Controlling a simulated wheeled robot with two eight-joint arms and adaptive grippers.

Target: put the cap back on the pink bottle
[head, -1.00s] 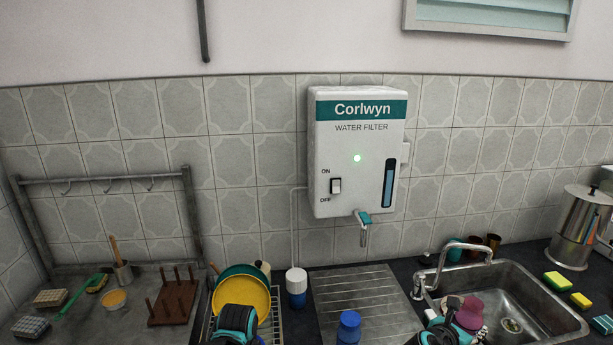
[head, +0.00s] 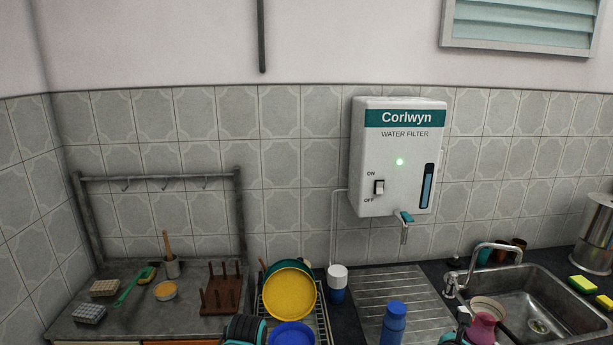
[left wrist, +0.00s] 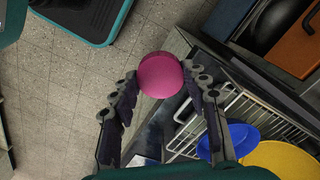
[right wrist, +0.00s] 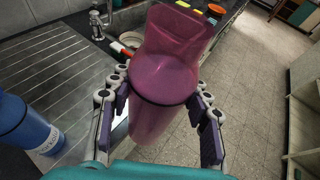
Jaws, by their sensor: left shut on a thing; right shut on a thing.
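My left gripper (left wrist: 160,90) is shut on the pink round cap (left wrist: 160,75), which it holds above the floor, apart from the bottle. In the head view my left gripper (head: 245,328) is at the bottom edge, left of the dish rack, and the cap is hidden there. My right gripper (right wrist: 160,100) is shut around the translucent pink bottle (right wrist: 160,118). In the head view the bottle (head: 482,330) is at the bottom edge, in front of the sink. I cannot tell the state of its mouth.
A blue bottle (head: 394,325) stands on the ribbed drainboard (head: 375,288), left of the pink bottle. The dish rack (left wrist: 240,105) holds a yellow plate (head: 289,295) and a blue bowl (head: 292,335). A sink (head: 575,300) with a tap (head: 480,258) lies at the right.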

